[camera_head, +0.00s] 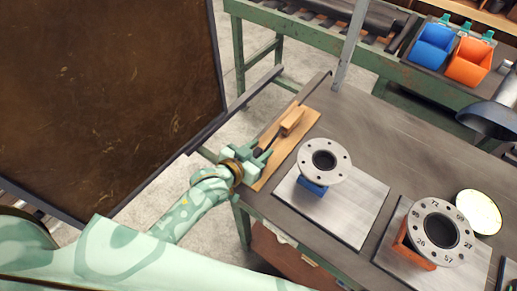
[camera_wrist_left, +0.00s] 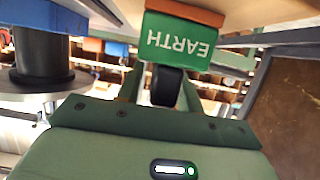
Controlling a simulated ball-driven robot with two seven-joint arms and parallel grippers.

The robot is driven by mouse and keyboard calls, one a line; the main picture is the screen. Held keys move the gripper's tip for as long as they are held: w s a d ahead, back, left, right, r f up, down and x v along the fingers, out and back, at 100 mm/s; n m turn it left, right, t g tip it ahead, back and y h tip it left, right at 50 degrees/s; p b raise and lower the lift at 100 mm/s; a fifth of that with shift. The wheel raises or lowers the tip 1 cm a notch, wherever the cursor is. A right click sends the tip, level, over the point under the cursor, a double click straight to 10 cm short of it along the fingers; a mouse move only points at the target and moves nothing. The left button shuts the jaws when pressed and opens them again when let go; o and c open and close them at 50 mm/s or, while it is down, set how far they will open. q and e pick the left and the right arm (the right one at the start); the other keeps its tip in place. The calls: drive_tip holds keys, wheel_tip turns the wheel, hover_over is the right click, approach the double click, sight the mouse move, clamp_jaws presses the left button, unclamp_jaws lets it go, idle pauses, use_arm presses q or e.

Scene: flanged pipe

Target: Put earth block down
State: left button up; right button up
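In the left wrist view the block (camera_wrist_left: 181,42) shows upside down, with a green face lettered EARTH and a black round knob (camera_wrist_left: 166,86) towards me. My left gripper (camera_head: 263,150) is at the near end of the block. Its fingers (camera_wrist_left: 163,92) stand apart on either side of the knob and look open. The block seems to rest on the board, but its contact edge is hard to see. My right gripper is not in view.
A grey flange on a blue support (camera_head: 316,189) stands on a metal plate right of the board. A numbered flange on an orange support (camera_head: 415,250) stands further right, near a pale round disc (camera_head: 478,212). A large brown panel (camera_head: 110,85) rises at left. Blue and orange bins stand behind.

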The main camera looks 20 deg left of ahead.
use_arm(q)
drive_tip(key=shift+r, duration=0.2)
drive_tip(key=p+v, duration=0.2)
drive_tip(key=v, duration=1)
